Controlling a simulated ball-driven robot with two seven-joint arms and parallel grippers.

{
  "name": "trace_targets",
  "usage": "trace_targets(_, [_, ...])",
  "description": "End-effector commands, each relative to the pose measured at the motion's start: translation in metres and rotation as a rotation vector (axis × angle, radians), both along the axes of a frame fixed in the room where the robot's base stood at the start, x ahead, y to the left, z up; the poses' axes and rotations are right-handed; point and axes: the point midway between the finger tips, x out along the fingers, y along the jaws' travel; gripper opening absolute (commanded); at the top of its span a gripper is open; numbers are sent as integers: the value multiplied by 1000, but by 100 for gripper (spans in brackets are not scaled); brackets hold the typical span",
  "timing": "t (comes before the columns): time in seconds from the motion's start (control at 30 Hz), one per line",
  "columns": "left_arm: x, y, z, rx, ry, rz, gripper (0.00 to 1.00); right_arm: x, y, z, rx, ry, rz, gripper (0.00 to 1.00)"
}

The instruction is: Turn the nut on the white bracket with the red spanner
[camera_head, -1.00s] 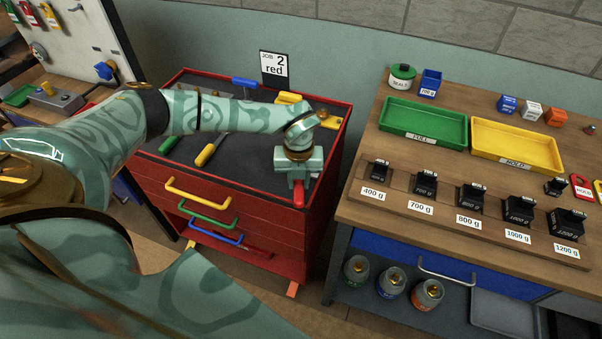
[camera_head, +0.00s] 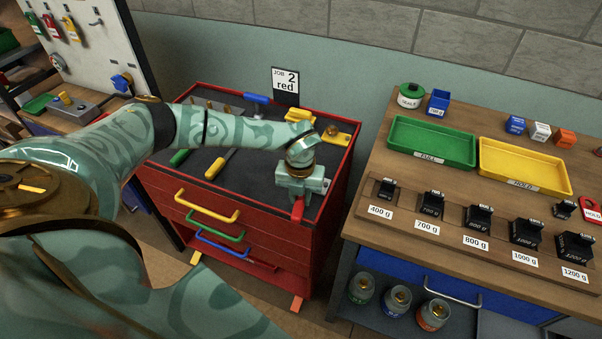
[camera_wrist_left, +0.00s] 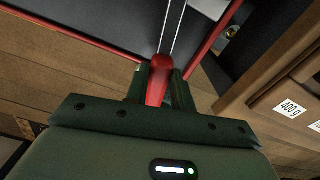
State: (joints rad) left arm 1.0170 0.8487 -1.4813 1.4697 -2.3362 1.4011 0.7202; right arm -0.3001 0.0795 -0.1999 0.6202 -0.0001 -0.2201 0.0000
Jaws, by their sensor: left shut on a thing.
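My left gripper (camera_head: 298,202) is shut on the red handle of the spanner (camera_head: 297,211), over the front right part of the red tool cart. In the left wrist view, the gripper (camera_wrist_left: 158,86) holds the red spanner (camera_wrist_left: 158,78) between its two fingers. Narrow pale metal strips run upward beyond the handle; I cannot tell whether both belong to the spanner. The spanner's head is out of sight. I cannot make out the white bracket or its nut in either view. My right gripper is not in view.
The red tool cart (camera_head: 325,228) carries yellow-handled (camera_head: 215,168) and green-handled (camera_head: 180,157) tools on its dark top. A "JOB 2 red" card (camera_head: 285,83) stands behind. A wooden bench (camera_head: 370,222) with weights and trays stands to the right, beyond a floor gap.

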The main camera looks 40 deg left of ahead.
Motion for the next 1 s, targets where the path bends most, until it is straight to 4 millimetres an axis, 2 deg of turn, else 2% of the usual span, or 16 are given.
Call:
trace_targets(0.4, [-6,15,1,1,0,-142,0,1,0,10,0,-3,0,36])
trace_targets(0.8, [-6,17,1,1,0,-158,0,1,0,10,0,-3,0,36])
trace_targets(1.0, [-8,25,2,2,0,-231,0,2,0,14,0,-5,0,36])
